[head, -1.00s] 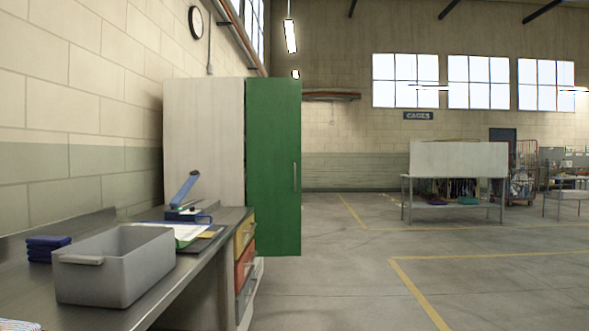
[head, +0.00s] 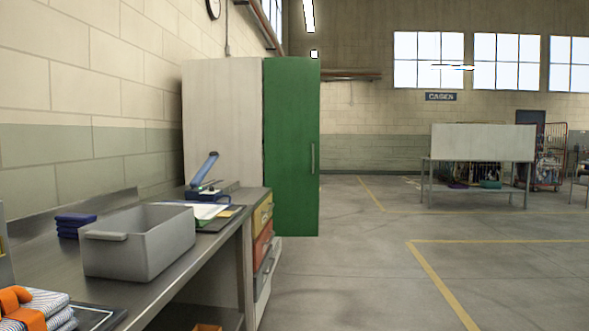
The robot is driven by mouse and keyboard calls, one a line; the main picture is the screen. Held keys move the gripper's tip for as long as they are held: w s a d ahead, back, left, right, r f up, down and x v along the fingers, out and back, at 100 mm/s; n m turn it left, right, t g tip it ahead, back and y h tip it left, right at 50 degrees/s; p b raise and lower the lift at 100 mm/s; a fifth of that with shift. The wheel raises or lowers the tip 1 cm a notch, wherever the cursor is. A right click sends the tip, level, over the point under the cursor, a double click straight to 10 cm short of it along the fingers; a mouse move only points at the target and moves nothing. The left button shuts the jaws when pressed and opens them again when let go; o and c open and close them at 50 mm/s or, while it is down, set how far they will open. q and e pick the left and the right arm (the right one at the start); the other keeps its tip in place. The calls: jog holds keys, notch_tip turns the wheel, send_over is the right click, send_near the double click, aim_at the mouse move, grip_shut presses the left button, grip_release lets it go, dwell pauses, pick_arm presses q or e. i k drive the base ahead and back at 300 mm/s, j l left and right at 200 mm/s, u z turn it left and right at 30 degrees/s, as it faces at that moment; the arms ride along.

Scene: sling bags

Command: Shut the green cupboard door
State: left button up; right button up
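The green cupboard door (head: 290,145) stands in the middle of the head view. It sticks out to the right from the near front edge of a pale cupboard (head: 222,125), so it looks open, with its outer face toward me. Its slim upright handle (head: 313,158) is near its right edge. The inside of the cupboard is hidden behind the door. Neither of my grippers is in view.
A steel bench (head: 185,275) runs along the left wall to the cupboard, carrying a grey bin (head: 140,248), dark blue folded cloths (head: 72,225) and striped cloth with an orange strap (head: 35,305). Coloured drawers (head: 263,245) are at its far end. Open floor (head: 365,275) lies right.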

aim_at(292, 85)
jog(key=i+z, duration=0.15)
jog(key=i, duration=1.35)
jog(key=i+l, duration=0.15)
jog(key=i, duration=2.2)
jog(key=j+u, duration=0.05)
jog(key=j, duration=0.1)
